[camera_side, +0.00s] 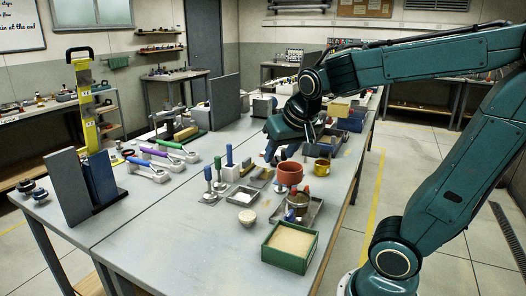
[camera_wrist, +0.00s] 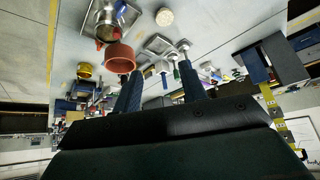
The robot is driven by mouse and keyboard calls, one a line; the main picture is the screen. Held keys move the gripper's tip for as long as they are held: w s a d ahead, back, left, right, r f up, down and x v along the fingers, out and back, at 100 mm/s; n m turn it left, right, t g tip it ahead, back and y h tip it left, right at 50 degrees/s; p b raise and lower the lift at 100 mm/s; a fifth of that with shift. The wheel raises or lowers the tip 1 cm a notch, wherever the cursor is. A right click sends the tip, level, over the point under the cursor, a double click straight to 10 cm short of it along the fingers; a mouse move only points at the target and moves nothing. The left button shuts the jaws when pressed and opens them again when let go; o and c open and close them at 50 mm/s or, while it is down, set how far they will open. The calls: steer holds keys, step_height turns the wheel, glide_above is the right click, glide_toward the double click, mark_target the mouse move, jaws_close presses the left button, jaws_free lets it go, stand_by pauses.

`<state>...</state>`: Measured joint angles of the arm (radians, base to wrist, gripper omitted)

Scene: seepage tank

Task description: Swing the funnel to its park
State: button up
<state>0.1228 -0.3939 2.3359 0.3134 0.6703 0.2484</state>
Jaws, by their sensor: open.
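I cannot pick out a funnel with certainty. A metal vessel with a brown part (camera_side: 298,202) stands in a shallow metal tray near the front right of the table; it shows at the top of the wrist view (camera_wrist: 108,24), and I cannot tell if it is the funnel. An orange-red pot (camera_side: 290,174) stands just behind it and also shows in the wrist view (camera_wrist: 119,56). My gripper (camera_side: 288,153) is above the table, behind the pot in the side view. Its two blue fingers (camera_wrist: 160,78) are apart with nothing between them.
A yellow cup (camera_side: 322,167) is right of the pot. Blue- and green-handled tools (camera_side: 219,172) stand to the left.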

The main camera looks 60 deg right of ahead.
steer(key=shift+s+a+n, duration=0.3)
steer(key=shift+s+a, duration=0.05)
steer(key=shift+a, duration=0.2)
steer(key=shift+d, duration=0.1)
steer(key=c, duration=0.6)
steer(key=shift+w+d+r, duration=0.1)
steer(key=shift+w+d, duration=0.1)
steer(key=shift+d, duration=0.1)
jaws_close()
steer(key=w+d+f+m+g, duration=0.1)
steer(key=d+m+g, duration=0.6)
steer(key=d+m, duration=0.9)
steer(key=w+d, duration=0.1)
steer(key=d, duration=0.5)
steer(key=shift+f, duration=0.4)
